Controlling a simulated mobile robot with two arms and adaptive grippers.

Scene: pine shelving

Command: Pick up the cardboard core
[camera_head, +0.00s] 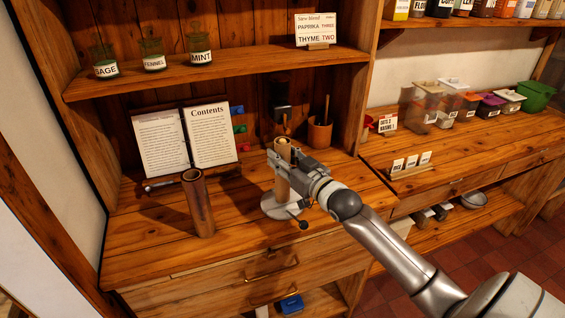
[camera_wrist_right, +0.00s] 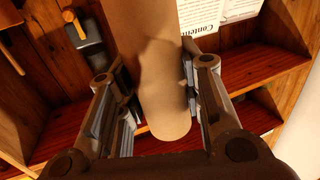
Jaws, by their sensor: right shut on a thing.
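The cardboard core (camera_head: 283,150) is a tan tube, held upright over the cabinet top. In the right wrist view the core (camera_wrist_right: 165,60) fills the space between the finger pads, with its rounded end towards the camera. My right gripper (camera_head: 287,168) is shut on it; the fingers also show on both sides of it in the right wrist view (camera_wrist_right: 158,82). A round grey metal base (camera_head: 275,207) stands beneath the core. I cannot tell whether the core touches that base. The gripper hides part of the core. My left gripper is not in view.
A dark brown tube (camera_head: 198,205) stands upright to the left. Behind it is an open book (camera_head: 187,140). A wooden cup (camera_head: 320,135) stands at the back right. A shelf (camera_head: 220,67) with jars runs above. The front left of the cabinet top (camera_head: 150,250) is clear.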

